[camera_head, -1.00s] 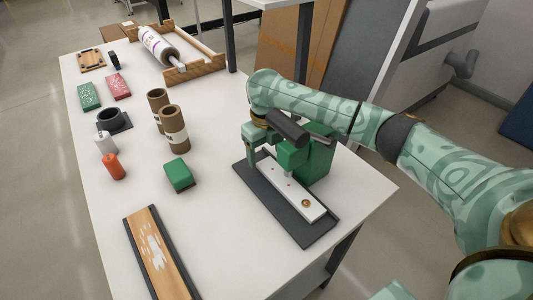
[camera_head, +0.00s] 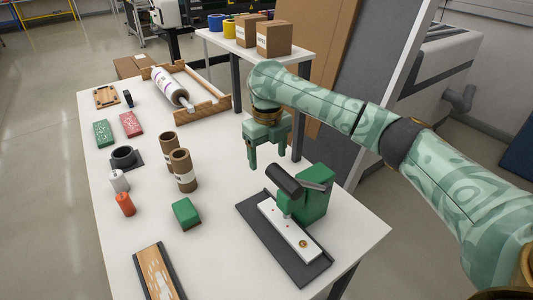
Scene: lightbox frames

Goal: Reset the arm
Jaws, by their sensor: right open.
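My right arm comes in from the right side of the picture. Its gripper (camera_head: 266,158) points down with its fingers apart and nothing between them. It hangs above the white table (camera_head: 225,215), behind and left of a green press (camera_head: 315,190) with a dark cylindrical head. The gripper is apart from the press. The press stands on a dark base plate (camera_head: 310,270) with a white strip (camera_head: 285,232) that carries a small brass disc. My left gripper is not in view.
A wooden frame with a white roll (camera_head: 170,87) lies at the back. Boxes (camera_head: 274,38) stand on a rear shelf.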

